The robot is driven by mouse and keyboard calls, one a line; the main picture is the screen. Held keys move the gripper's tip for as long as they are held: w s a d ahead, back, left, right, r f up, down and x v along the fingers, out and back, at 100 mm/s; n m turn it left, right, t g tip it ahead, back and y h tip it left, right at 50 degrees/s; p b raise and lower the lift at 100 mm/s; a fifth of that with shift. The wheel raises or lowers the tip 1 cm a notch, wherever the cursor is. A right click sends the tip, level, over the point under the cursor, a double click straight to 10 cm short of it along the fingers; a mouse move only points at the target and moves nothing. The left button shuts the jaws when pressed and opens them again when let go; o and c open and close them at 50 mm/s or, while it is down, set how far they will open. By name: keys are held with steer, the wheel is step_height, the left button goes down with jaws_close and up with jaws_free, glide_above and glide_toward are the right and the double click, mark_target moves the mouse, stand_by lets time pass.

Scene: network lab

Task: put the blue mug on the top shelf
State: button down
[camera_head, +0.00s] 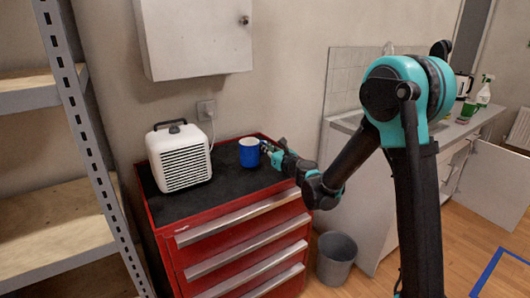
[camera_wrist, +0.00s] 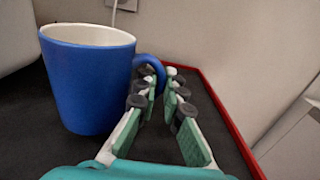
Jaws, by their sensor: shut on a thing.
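The blue mug (camera_head: 249,152) has a white inside and stands upright on the black top of the red tool cabinet. In the wrist view the mug (camera_wrist: 88,85) is on the left, with its handle (camera_wrist: 152,72) pointing right. My gripper (camera_head: 268,148) reaches it from the right. In the wrist view my gripper (camera_wrist: 167,82) has its fingertips at the handle, closed on it. The shelf unit (camera_head: 85,130) is at the left edge of the head view. Two of its boards show, an upper one (camera_head: 30,97) and a lower one (camera_head: 60,222); its top is out of frame.
A white heater (camera_head: 181,160) stands left of the mug on the red cabinet (camera_head: 240,240). A white wall cabinet (camera_head: 195,38) hangs above. A grey bin (camera_head: 336,256) stands on the floor. A counter (camera_head: 470,124) with a spray bottle (camera_head: 484,92) is at the right.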

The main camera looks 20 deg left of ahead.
steer(key=shift+f, duration=1)
steer(key=c, duration=1.6)
jaws_free()
steer(key=shift+f, duration=0.15)
steer(key=shift+c, duration=0.2)
